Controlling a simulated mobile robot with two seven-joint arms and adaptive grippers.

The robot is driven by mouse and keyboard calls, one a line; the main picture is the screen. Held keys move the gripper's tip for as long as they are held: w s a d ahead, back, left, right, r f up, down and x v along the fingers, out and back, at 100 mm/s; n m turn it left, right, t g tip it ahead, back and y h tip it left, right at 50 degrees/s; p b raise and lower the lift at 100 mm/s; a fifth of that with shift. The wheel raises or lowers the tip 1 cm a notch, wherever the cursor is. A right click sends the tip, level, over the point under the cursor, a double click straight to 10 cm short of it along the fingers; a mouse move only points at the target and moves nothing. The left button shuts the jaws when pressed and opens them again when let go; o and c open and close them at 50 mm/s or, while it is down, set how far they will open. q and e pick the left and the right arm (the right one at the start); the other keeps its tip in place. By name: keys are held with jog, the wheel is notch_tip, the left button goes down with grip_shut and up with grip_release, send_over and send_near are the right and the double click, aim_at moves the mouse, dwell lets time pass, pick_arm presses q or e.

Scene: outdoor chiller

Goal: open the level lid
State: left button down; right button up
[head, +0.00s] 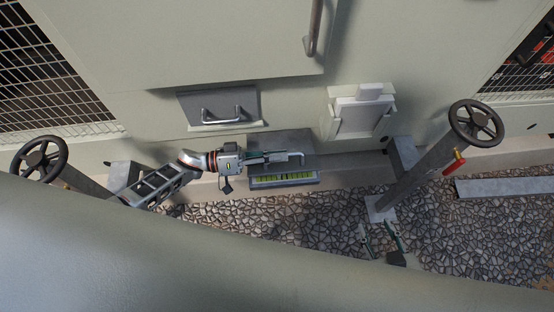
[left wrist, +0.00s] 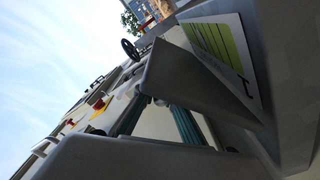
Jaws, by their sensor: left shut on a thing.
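The level lid (head: 282,138) is a grey plate on the low grey box at the wall's foot. A green striped level panel (head: 284,178) shows below it, and also in the left wrist view (left wrist: 222,46). There the lid (left wrist: 185,78) stands at an angle away from the panel, so it is at least partly open. My left gripper (head: 293,157) is shut at the lid, on what looks like its thin pale handle; the exact contact is hard to see. My right gripper (head: 381,238) is open and empty, low over the stones.
A flap with a handle (head: 221,114) and a white box (head: 360,113) are on the wall above. A handwheel (head: 476,122) on a post stands right, another handwheel (head: 39,159) left. Stony ground (head: 300,215) lies in front.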

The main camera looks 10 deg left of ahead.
pick_arm(q)
jog(key=shift+w+a+n, duration=0.1)
jog(key=shift+w+n, duration=0.05)
jog(key=shift+n, duration=0.15)
jog(key=c, duration=2.1)
grip_release()
jog(key=v, duration=1.2)
jog(key=shift+r, duration=0.1)
jog(key=shift+c, duration=0.3)
